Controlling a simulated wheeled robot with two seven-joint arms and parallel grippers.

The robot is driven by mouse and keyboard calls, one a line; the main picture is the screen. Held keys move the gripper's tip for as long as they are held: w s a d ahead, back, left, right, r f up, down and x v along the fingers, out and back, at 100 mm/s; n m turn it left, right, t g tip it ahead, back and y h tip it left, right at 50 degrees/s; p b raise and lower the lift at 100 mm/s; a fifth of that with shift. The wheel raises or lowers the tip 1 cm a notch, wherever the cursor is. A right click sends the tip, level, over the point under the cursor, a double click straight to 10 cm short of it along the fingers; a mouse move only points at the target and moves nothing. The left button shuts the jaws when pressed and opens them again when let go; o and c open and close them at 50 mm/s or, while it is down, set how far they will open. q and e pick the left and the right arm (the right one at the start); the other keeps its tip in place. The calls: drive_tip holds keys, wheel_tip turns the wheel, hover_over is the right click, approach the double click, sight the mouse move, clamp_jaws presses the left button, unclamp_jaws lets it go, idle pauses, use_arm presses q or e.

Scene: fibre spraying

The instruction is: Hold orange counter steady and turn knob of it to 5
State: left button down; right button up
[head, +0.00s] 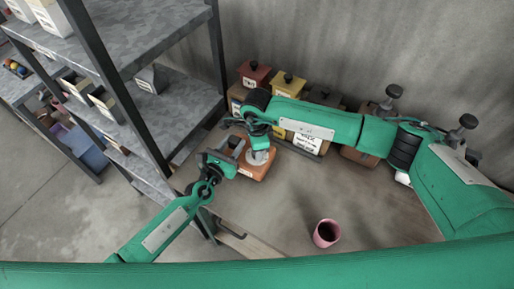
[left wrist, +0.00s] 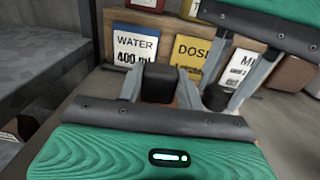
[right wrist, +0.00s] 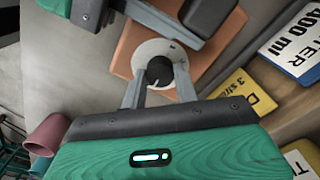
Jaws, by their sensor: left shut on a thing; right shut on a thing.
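The orange counter (head: 258,170) stands on the table near its left edge. Its black knob (right wrist: 160,71) sits on a white dial (right wrist: 150,54) in the right wrist view; the dial's number marks are too small to read. My right gripper (head: 259,147) comes from above and is shut on the knob, one finger on each side. My left gripper (head: 230,155) is shut on a dark block (left wrist: 158,82) at the counter's side, which looks like part of the counter. The right gripper's fingers and arm partly hide the counter in the head view.
Several labelled boxes, among them a red one (head: 255,75) and a yellow one (head: 289,84), stand along the wall behind. A pink cup (head: 327,233) stands at the front of the table (head: 275,210). A metal shelf (head: 182,100) rises close on the left.

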idle(0.3)
drive_tip(key=o, duration=1)
drive_tip(key=shift+r, duration=0.15)
wheel_tip(320, 180, up, 12)
drive_tip(key=shift+f, duration=0.1)
use_arm(q)
drive_tip(key=c, duration=0.8)
unclamp_jaws()
drive_tip(key=shift+c, duration=0.2)
